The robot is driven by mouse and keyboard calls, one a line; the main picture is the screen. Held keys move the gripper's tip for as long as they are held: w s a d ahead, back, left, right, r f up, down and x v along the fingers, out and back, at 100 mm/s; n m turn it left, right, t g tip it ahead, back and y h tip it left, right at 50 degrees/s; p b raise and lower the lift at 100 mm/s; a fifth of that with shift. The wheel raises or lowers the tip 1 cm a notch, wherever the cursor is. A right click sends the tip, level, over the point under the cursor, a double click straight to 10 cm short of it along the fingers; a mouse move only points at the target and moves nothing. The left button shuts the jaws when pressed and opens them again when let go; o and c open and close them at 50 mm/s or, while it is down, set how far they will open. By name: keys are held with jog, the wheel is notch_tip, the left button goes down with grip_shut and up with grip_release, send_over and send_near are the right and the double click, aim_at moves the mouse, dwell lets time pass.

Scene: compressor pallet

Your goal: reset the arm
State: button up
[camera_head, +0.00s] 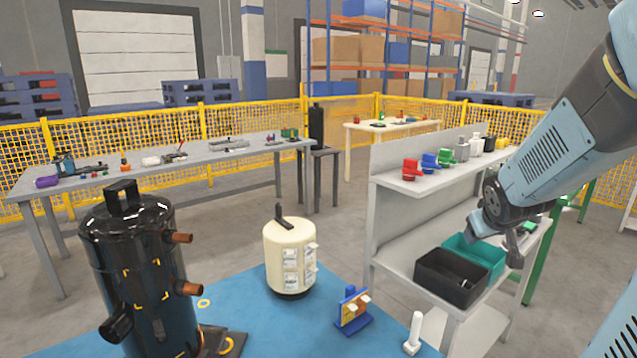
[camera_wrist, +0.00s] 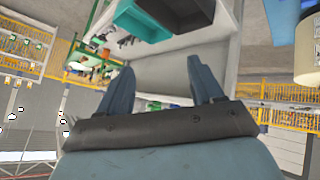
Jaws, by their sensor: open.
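My arm comes in from the right in the head view, bent, with its lower end in front of the shelf unit (camera_head: 383,229). My gripper (camera_wrist: 163,88) shows in the wrist view with its two blue-grey fingers spread wide apart. Nothing is between the fingers. The gripper appears close to the shelf unit, beside the black bin (camera_head: 452,291) and the teal bin (camera_head: 474,257). The teal bin also shows past the fingers in the wrist view (camera_wrist: 140,20). Whether the gripper touches the shelf cannot be told.
A black compressor (camera_head: 140,262) and a cream tank (camera_head: 290,252) stand on the blue mat (camera_head: 258,318), with a small blue-and-yellow part (camera_head: 352,309). Red, blue and other fittings line the upper shelf. A long grey table (camera_head: 232,155) and yellow fencing (camera_head: 180,120) stand behind.

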jog(key=s+a+r+g+y, duration=0.1)
jog(key=s+a+r, duration=0.1)
jog(key=s+a, duration=0.2)
jog(key=s+a+r+g+y, duration=0.1)
jog(key=s+a+r, duration=0.2)
jog(key=s, duration=0.4)
jog(key=s+a+r+m+y, duration=0.1)
jog(key=s+a+r, duration=0.2)
jog(key=s+a, duration=0.3)
jog(key=shift+s+g, duration=0.3)
jog(key=shift+g, duration=0.1)
